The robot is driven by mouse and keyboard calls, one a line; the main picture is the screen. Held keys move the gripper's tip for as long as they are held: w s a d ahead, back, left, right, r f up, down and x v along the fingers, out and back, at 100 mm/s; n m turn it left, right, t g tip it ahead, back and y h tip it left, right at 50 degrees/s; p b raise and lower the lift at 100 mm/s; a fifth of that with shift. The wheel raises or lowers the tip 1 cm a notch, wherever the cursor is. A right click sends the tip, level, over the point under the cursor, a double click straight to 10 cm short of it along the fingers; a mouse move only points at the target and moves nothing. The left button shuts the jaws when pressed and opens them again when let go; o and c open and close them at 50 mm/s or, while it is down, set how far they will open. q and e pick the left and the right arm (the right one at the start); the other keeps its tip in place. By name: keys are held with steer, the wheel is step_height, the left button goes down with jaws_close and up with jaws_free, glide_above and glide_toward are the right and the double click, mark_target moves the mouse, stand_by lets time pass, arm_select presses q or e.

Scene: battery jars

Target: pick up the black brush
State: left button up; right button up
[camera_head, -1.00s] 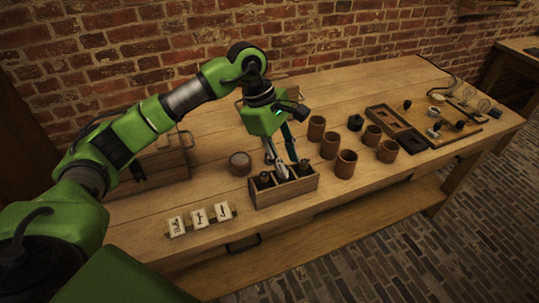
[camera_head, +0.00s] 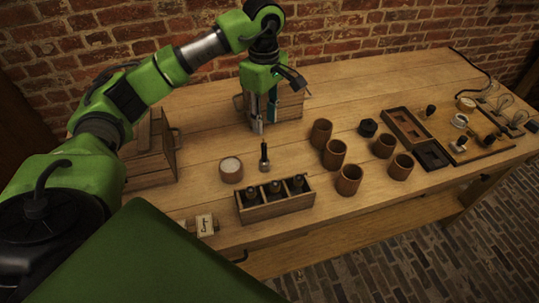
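A slim black upright thing (camera_head: 264,152) with a paler lower end stands on the table behind the wooden box; it looks like the black brush, though it is too small to be sure. My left gripper (camera_head: 264,126) points down above and slightly behind it in the picture. Its two fingers look apart, with nothing seen between them. The fingertips look clear of the black thing. My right gripper is not in view.
A wooden box (camera_head: 277,209) with dark bottles stands in front, a round jar (camera_head: 231,170) to the left. Brown cups (camera_head: 334,154) stand to the right. A wooden crate (camera_head: 148,160) is at the left, another container (camera_head: 290,105) behind the gripper.

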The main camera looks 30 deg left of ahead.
mark_target(264, 143)
arm_select(q)
steer(key=f, duration=0.3)
steer(key=f+p, duration=0.1)
steer(key=f, duration=0.1)
steer(key=shift+s+f, duration=0.3)
steer(key=shift+s, duration=0.1)
steer(key=shift+w+f, duration=0.1)
steer(key=shift+f, duration=0.2)
step_height(264, 143, down, 3)
steer(key=shift+r+p, duration=0.2)
steer(key=shift+p, duration=0.65)
step_height(264, 143, down, 2)
steer(key=shift+f, duration=0.3)
jaws_close()
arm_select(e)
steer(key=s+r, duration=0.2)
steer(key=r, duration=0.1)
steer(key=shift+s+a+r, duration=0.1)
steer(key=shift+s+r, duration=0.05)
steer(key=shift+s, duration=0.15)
